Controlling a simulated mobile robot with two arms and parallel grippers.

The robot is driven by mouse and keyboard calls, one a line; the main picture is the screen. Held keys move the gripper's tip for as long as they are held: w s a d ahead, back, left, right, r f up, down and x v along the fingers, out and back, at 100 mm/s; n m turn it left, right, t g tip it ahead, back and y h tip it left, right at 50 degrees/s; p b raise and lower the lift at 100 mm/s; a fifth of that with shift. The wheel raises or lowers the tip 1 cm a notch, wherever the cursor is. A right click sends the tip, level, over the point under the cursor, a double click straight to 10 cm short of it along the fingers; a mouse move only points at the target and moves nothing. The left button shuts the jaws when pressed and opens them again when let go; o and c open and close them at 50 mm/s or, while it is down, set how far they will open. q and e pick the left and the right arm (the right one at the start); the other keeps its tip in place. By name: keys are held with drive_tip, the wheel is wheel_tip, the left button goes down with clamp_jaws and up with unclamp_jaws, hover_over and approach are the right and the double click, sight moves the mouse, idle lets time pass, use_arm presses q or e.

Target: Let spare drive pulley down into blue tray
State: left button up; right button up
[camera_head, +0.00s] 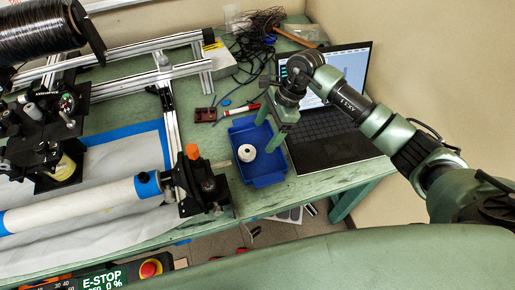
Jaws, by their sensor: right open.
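The blue tray (266,178) lies on the green table, left of the laptop. The spare drive pulley (246,153), a small white ring with a dark centre hole, rests in the tray near its left side. My right gripper (268,133) is open over the tray's right part, its fingers pointing down and to the right of the pulley. No finger visibly touches the pulley. The gripper hides part of the tray's far right side. My left gripper is not in view.
An open laptop (325,138) stands right of the tray, under my right arm. A winding rig with a white tube (85,206) fills the left. Behind the tray lie a red-and-white marker (242,109), a small red block (205,115) and tangled black cables (258,42).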

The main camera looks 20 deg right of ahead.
drive_tip(key=b+v, duration=0.2)
drive_tip(key=v, duration=0.5)
drive_tip(key=shift+d+r, duration=0.2)
drive_tip(key=shift+r, duration=0.15)
